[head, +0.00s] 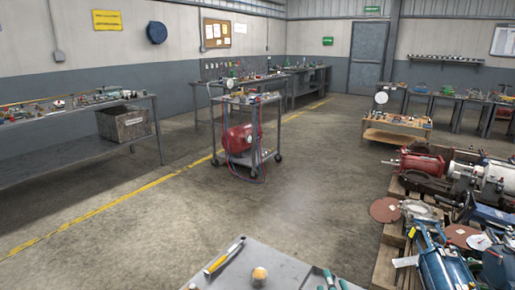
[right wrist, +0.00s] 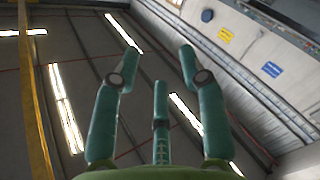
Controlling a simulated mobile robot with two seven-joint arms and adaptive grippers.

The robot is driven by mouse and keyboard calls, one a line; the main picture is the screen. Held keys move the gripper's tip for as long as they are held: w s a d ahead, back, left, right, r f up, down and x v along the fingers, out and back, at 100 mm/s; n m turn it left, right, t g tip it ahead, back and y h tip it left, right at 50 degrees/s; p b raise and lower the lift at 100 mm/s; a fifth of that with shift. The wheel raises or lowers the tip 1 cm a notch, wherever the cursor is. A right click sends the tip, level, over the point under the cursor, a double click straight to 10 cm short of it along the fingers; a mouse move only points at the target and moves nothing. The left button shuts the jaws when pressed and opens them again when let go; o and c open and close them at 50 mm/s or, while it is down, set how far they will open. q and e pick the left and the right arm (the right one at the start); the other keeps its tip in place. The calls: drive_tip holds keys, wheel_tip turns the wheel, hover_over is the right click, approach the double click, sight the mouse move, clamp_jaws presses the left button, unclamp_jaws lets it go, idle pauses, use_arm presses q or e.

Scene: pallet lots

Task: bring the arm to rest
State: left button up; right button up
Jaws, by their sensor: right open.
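My right gripper (head: 334,282) shows at the bottom edge of the head view, with only its teal fingertips in the picture. In the right wrist view its teal fingers (right wrist: 160,72) stand spread apart with nothing between them. Behind them that view shows the ceiling and upper wall, so the gripper points upward. My left gripper is not in view.
A grey flat top (head: 290,262) lies at the bottom, bearing a yellow-and-white tool (head: 225,257) and a tan round object (head: 260,274). Pallets with machine parts (head: 440,262) stand at right. A cart with a red tank (head: 238,138) stands ahead; open floor lies between.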

drive_tip(key=s+d+f+m+g+h, duration=0.1)
drive_tip(key=s+d+f+m+g, duration=0.15)
drive_tip(key=s+f+g, duration=0.35)
drive_tip(key=s+d+f+m+g+h, duration=0.15)
drive_tip(key=s+f+m, duration=0.25)
drive_tip(key=f, duration=0.4)
drive_tip(key=s+f+m+g+y, duration=0.1)
drive_tip(key=s+f+g, duration=0.2)
drive_tip(key=s, duration=0.4)
drive_tip(key=s+f+m+g+y, duration=0.1)
drive_tip(key=s+f+g, duration=0.25)
drive_tip(key=s, duration=0.35)
wheel_tip(320, 180, down, 17)
drive_tip(key=s+g+p, duration=0.2)
drive_tip(key=p, duration=0.3)
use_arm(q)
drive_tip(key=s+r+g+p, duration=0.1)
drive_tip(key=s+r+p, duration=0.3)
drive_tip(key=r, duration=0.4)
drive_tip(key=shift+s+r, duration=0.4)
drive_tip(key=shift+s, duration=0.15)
use_arm(e)
drive_tip(key=s+d+f, duration=0.2)
drive_tip(key=s+f, duration=0.8)
drive_tip(key=s, duration=0.4)
drive_tip(key=shift+s+d+n+g, duration=0.25)
drive_tip(key=shift+s+n+g, duration=0.05)
drive_tip(key=shift+s+n, duration=0.05)
